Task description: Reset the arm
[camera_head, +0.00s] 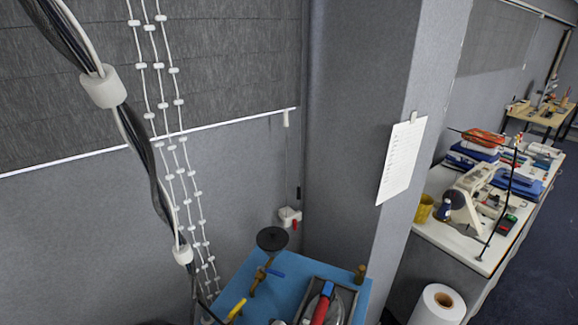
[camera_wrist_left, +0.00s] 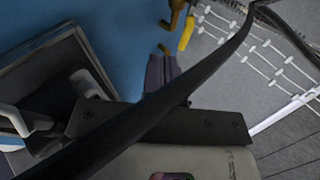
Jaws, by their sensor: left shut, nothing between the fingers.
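My left gripper (camera_wrist_left: 160,72) shows in the left wrist view as two grey-purple fingers side by side, shut with nothing seen between them. It is over or beside a blue surface (camera_wrist_left: 110,30). A dark bar crosses that view in front of the gripper's mount. In the head view neither gripper can be made out, and my right gripper is in no view.
The blue-topped table (camera_head: 290,268) holds a black disc on a stand (camera_head: 272,239), a yellow-handled tool (camera_head: 237,308) and a red-handled item (camera_head: 321,308). Hanging cables (camera_head: 150,150) and white beaded cords (camera_head: 160,85) are at left. A cluttered white bench (camera_head: 450,243) stands right.

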